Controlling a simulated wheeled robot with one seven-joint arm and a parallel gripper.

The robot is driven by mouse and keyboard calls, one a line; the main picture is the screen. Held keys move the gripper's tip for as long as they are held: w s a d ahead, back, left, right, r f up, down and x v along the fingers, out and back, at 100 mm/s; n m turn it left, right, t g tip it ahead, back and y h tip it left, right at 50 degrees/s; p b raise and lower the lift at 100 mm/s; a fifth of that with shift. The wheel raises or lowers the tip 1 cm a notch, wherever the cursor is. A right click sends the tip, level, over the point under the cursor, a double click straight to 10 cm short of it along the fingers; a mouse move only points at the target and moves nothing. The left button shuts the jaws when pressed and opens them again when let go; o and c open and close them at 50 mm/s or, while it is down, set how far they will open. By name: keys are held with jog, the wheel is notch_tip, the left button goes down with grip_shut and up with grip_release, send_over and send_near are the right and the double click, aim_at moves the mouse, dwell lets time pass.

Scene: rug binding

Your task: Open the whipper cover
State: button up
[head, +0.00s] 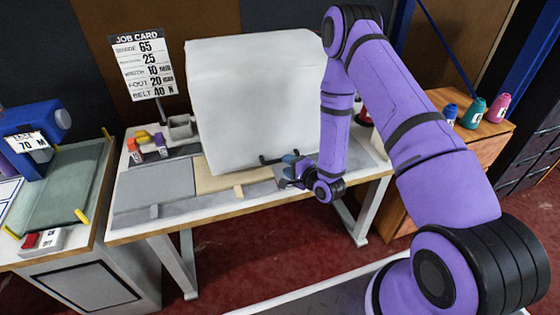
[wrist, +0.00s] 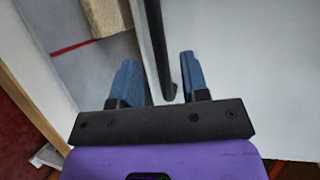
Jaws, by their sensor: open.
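The whipper cover (head: 255,100) is a large pale grey-white box standing closed on the work table. A black bar handle (head: 268,160) sits low on its front, partly hidden by my gripper in the head view. My gripper (head: 291,158) is at the right end of this handle. In the wrist view the handle (wrist: 155,45) runs between the two blue fingers of my open gripper (wrist: 159,62). A gap shows on the left finger's side; the right finger is nearer the handle, and I cannot tell whether it touches.
A job card (head: 145,65) stands behind the table's left part. A left bench carries a blue machine (head: 35,130). Thread cones (head: 473,112) stand on a wooden cabinet at right. Red floor is open in front.

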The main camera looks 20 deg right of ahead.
jog(key=shift+x, duration=2.35)
grip_shut()
